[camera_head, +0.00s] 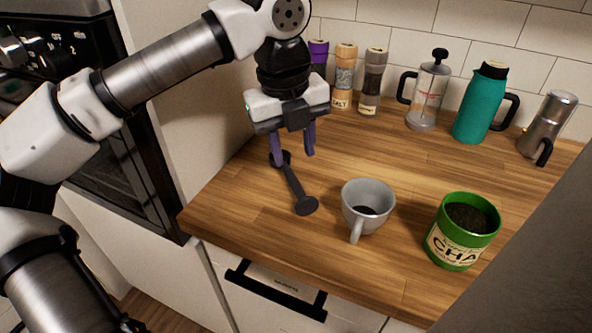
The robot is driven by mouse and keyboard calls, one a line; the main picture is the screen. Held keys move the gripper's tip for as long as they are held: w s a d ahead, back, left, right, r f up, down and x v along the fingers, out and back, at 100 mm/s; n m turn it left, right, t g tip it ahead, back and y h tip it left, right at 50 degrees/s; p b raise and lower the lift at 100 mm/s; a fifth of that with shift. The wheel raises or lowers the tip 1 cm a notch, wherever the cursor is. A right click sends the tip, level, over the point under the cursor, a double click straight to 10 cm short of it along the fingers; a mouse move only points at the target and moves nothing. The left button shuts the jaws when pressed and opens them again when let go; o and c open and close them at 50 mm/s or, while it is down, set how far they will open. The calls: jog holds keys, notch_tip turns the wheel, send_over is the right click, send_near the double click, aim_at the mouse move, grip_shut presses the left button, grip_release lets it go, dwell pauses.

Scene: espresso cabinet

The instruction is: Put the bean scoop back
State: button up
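A dark grey long-handled tool, seemingly the bean scoop (292,184), lies on the wooden counter, left of the grey cup. It has a round end toward the front edge and another wider end at the back, partly hidden by my gripper's left finger. My gripper (295,157) points down over the back end of the scoop. Its two purple fingers are spread apart with nothing seen between them. I cannot tell whether the left finger touches the scoop.
A grey cup (368,199) with dark contents and a green tin (455,248) of dark contents stand at the front right. Shakers (372,85), a French press (428,95), a teal jug (480,105) and a moka pot (546,128) line the back. A closed drawer (275,290) is below.

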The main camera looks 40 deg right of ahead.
jog(key=r, duration=0.4)
jog(key=shift+a, duration=0.2)
